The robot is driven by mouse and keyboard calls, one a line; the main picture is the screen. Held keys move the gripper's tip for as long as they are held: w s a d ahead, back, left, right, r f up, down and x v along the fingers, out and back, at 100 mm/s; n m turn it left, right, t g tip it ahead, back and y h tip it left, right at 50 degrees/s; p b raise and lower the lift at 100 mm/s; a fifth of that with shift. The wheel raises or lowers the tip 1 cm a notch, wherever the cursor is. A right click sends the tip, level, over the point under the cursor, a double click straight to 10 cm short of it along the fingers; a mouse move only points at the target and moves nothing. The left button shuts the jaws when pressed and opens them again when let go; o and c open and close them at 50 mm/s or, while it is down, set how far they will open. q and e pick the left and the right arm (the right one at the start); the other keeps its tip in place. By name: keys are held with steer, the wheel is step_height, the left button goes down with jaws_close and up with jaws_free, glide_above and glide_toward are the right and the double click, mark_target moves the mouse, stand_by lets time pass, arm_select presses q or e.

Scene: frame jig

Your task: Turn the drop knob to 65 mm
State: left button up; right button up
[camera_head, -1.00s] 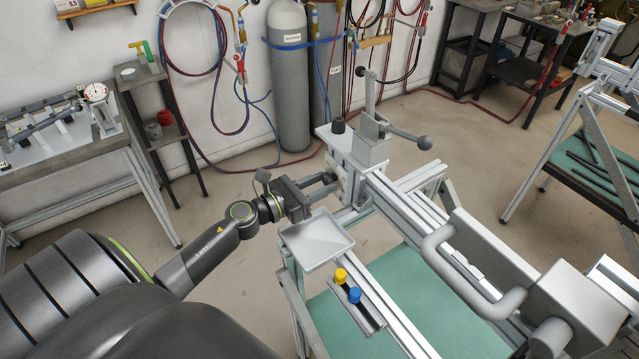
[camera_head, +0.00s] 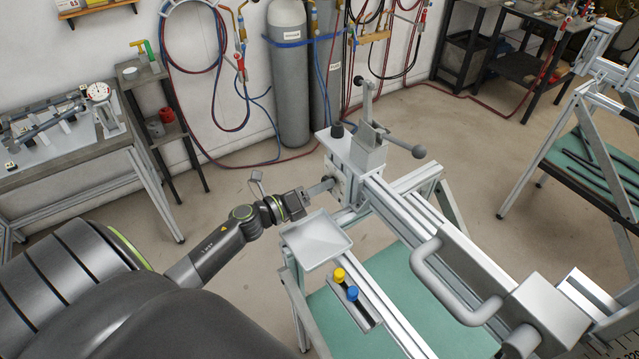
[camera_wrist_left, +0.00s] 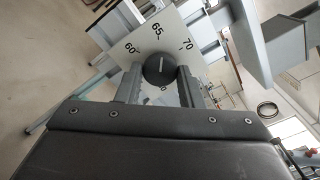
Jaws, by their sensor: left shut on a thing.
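The drop knob (camera_wrist_left: 160,68) is a round black knob on a pale plate (camera_wrist_left: 125,27) marked 60, 65 and 70 in the left wrist view. A short white line shows on its face; I cannot tell exactly which mark it points to. A lower marking is partly hidden behind the knob. My left gripper (camera_wrist_left: 160,78) has a finger on each side of the knob and is shut on it. In the head view, my left gripper (camera_head: 325,184) reaches the near end face of the metal jig (camera_head: 352,165), where the knob is mostly hidden. My right gripper is not in view.
A grey tray (camera_head: 315,240) and a holder with yellow (camera_head: 339,275) and blue (camera_head: 352,293) knobs sit close below the left gripper. A lever with a ball end (camera_head: 418,151) sticks out above the jig. Open floor lies left of the jig.

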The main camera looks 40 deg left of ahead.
arm_select(q)
steer(key=shift+r+n+p, duration=0.1)
steer(key=shift+n+p, duration=0.2)
steer(key=shift+n, duration=0.7)
steer(key=o, duration=1)
steer(key=b+v, duration=0.4)
steer(key=v, duration=1.3)
steer(key=shift+s, duration=0.2)
